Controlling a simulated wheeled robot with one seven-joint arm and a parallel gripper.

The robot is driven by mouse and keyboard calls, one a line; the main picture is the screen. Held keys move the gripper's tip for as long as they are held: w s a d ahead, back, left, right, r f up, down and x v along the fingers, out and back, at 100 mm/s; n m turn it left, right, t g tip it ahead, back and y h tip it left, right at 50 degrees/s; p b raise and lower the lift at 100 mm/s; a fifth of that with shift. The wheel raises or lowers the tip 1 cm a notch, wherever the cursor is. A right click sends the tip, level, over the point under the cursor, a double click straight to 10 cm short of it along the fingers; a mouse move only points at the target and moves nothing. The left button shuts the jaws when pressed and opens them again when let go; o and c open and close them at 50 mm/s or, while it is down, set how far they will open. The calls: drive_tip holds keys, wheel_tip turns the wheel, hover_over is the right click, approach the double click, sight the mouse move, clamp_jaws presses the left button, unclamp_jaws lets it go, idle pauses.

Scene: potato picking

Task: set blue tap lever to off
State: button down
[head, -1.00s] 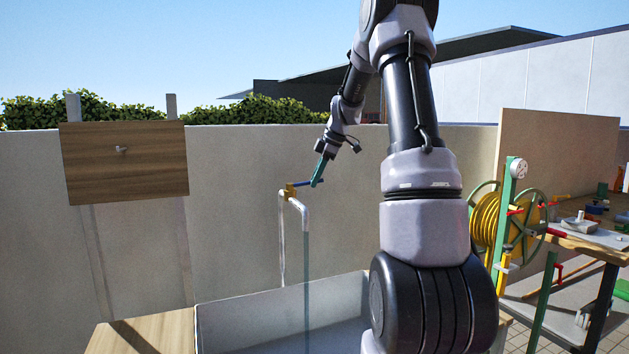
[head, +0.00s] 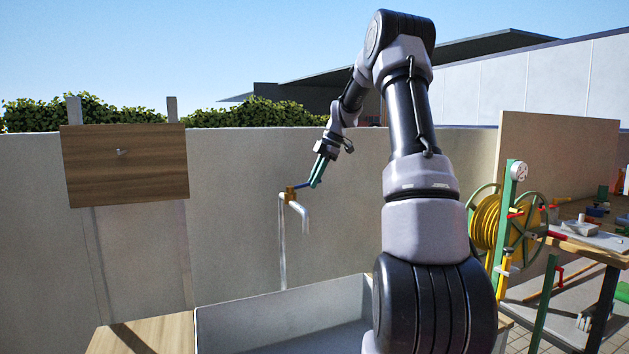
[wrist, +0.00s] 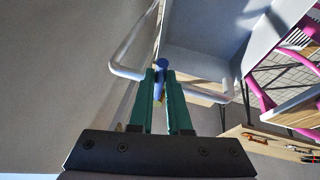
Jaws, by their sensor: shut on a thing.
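The tap (head: 290,195) has a brass body on a white pipe above the basin, with its spout bent down to the right. Its blue lever (head: 302,184) runs from the brass body to my gripper (head: 315,182). In the wrist view, the lever's blue end (wrist: 162,67) shows between the green fingers of my gripper (wrist: 162,78), which are shut on it. The fingers partly hide the lever and the brass body. No water stream shows below the spout.
A white-walled basin (head: 285,312) stands below the tap, with a plain wall (head: 235,230) behind it. A wooden board (head: 125,180) is at the left. A hose reel (head: 490,220) and a cluttered workbench (head: 592,250) are at the right.

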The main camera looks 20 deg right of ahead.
drive_tip(key=c, duration=0.9)
unclamp_jaws()
drive_tip(key=shift+o, duration=0.2)
drive_tip(key=shift+r, duration=0.1)
drive_tip(key=v, duration=1)
drive_tip(key=shift+d+r, duration=0.15)
drive_tip(key=shift+r, duration=0.1)
drive_tip(key=shift+s, duration=0.1)
